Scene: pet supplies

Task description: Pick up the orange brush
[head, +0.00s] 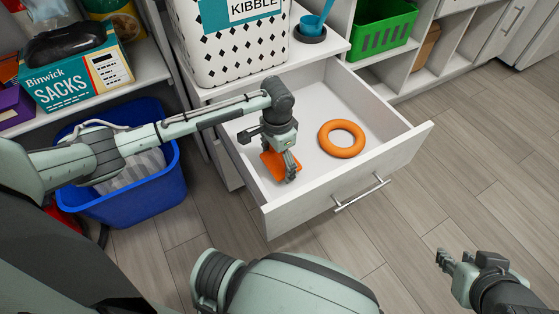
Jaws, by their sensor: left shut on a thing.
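The orange brush (272,163) lies in the left part of the open white drawer (335,203). Only part of it shows, because my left gripper covers some of it. My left gripper (291,174) points down into the drawer and is shut on the brush. I cannot tell whether the brush is clear of the drawer floor. My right gripper (443,259) is open and empty over the wooden floor at the lower right, away from the drawer.
An orange ring (341,139) lies in the drawer, right of the brush. The drawer walls surround both. A kibble bin (222,50) and a blue scoop (313,24) stand on top behind. A blue bin (150,195) stands left. The floor at right is clear.

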